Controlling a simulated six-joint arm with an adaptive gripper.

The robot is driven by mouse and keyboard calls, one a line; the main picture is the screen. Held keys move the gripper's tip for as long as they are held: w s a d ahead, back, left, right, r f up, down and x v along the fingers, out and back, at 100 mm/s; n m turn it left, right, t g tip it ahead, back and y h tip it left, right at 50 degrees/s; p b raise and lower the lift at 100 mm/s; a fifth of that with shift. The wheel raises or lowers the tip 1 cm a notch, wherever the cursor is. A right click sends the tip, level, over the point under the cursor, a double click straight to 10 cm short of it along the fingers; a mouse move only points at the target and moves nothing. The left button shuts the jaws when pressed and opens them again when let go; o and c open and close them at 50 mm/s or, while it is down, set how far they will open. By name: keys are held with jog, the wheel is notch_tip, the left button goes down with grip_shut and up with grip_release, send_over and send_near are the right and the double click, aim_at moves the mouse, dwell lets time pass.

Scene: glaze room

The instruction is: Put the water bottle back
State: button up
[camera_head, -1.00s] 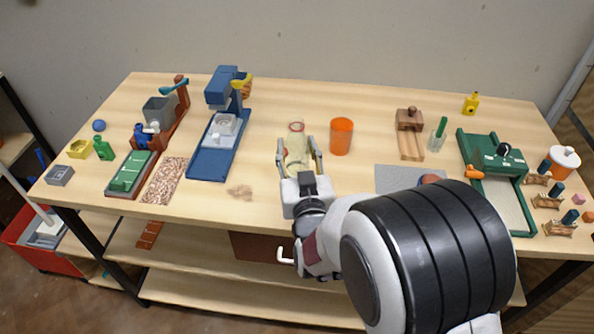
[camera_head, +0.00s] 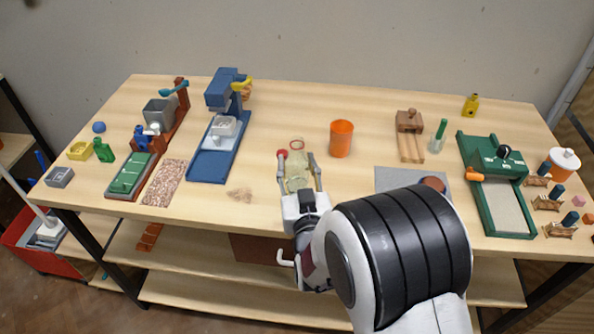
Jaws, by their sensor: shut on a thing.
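The water bottle (camera_head: 297,183) appears as a pale yellowish, see-through body between the fingers of my gripper (camera_head: 297,163). My gripper is shut on it near the front middle of the table. A small red part (camera_head: 282,154) shows by the left fingertip; I cannot tell whether it is the bottle's cap. A thin red ring (camera_head: 297,144) shows just beyond the fingertips, seemingly flat on the table. The bottle's lower part is hidden by my gripper, so its exact tilt and any contact with the table cannot be told.
An orange cup (camera_head: 341,140) stands right of my gripper. A blue machine (camera_head: 214,150) stands to the left. A grey mat (camera_head: 398,179), a wooden block stand (camera_head: 410,145) and a green tray (camera_head: 487,198) are to the right. The wooden tabletop (camera_head: 270,115) is clear behind.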

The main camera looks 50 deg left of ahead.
jog(key=shift+f, duration=1.05)
jog(key=shift+f, duration=0.15)
jog(key=o, duration=1.3)
jog(key=shift+v, duration=6)
jog(key=shift+w+r, duration=0.15)
jog(key=shift+r, duration=0.05)
